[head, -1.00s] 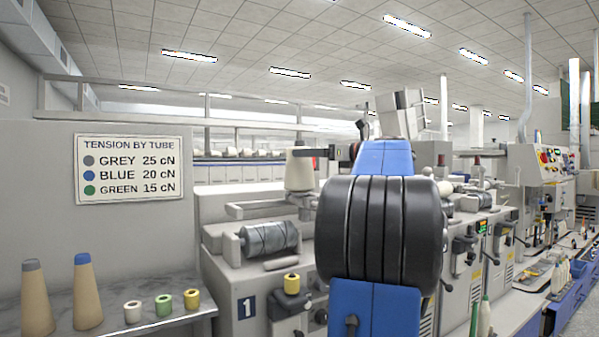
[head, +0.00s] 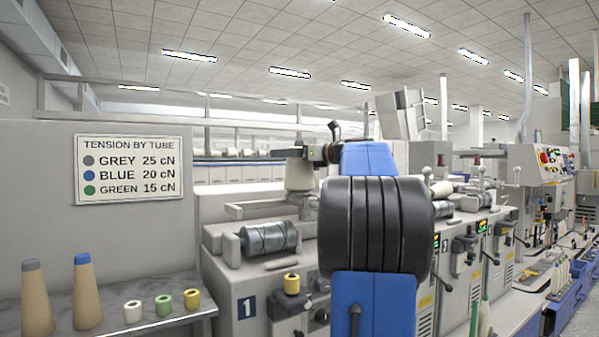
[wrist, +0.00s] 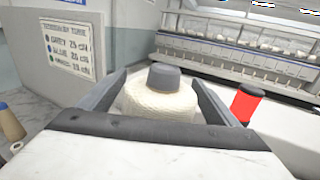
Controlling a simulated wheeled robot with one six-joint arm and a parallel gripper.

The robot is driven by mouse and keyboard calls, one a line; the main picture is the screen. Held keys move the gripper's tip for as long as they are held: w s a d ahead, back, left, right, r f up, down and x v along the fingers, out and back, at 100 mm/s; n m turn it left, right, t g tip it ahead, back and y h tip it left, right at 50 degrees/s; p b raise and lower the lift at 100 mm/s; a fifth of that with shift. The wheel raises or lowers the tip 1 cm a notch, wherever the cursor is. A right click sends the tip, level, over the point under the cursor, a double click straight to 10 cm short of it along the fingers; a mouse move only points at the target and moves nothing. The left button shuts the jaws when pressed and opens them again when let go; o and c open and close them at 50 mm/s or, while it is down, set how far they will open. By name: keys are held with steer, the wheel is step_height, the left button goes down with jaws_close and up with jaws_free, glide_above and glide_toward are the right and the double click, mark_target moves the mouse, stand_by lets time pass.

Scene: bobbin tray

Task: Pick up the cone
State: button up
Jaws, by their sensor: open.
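A cream cone (wrist: 160,100) with a grey tube top stands upright in the wrist view. In the head view its lower part (head: 299,178) shows on the winding machine, with its top hidden behind my gripper (head: 305,153). In the wrist view the two dark fingers of my gripper (wrist: 158,80) are apart, one on each side of the cone. I cannot tell whether either finger touches it.
A red cylinder (wrist: 243,105) with a black top stands right of the fingers. A tension sign (head: 128,170) hangs on the left wall. Two tan cones and several small spools stand on the shelf (head: 170,322) below it.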

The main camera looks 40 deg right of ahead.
steer(key=c, duration=1.8)
steer(key=shift+r, duration=0.1)
step_height(320, 180, up, 12)
steer(key=shift+f, duration=0.25)
